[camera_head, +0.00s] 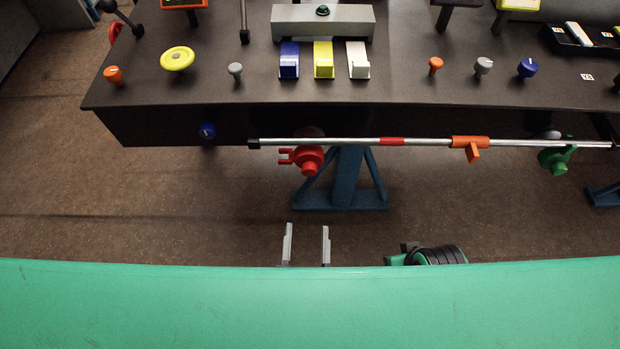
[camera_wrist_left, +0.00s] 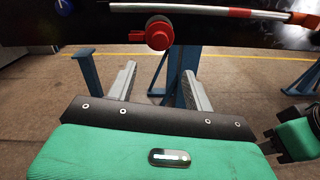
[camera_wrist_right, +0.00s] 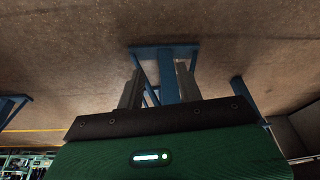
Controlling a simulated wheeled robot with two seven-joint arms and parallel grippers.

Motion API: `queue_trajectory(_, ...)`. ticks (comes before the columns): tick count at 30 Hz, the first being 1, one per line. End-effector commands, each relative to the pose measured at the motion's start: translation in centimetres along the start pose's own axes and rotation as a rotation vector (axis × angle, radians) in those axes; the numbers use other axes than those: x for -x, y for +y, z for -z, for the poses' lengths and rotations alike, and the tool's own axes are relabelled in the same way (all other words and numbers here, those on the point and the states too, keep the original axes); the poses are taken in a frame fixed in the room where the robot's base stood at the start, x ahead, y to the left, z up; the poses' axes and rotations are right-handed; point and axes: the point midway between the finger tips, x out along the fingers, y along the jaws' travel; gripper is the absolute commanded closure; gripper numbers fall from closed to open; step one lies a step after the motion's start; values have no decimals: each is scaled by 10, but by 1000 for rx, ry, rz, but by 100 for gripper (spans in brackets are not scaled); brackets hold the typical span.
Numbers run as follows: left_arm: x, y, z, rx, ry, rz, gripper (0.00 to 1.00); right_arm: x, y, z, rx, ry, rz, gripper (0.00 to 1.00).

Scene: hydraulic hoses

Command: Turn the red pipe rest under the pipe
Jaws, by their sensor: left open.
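The red pipe rest (camera_head: 309,166) sits on the front of the bench, below the left part of the silver pipe (camera_head: 350,141). Its forked prongs point left, not up at the pipe. It also shows in the left wrist view (camera_wrist_left: 158,36), ahead of the fingers. My left gripper (camera_head: 306,243) is open and empty, apart from the rest and nearer to me. The green pipe rest (camera_head: 556,163) is under the pipe's right part. My right gripper's fingers (camera_wrist_right: 157,83) stand apart and empty in the right wrist view, towards a blue bench leg.
The bench (camera_head: 420,90) carries knobs and blue, yellow and white blocks. An orange clamp (camera_head: 469,142) sits on the pipe, with a downward tab.

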Motion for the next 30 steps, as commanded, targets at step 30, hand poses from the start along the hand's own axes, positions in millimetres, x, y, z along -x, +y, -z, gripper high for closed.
queue_trajectory(30, -136, 0, -1, -5, -2, 1, 48, -36, 0, -7, 0, -42, 0, 64)
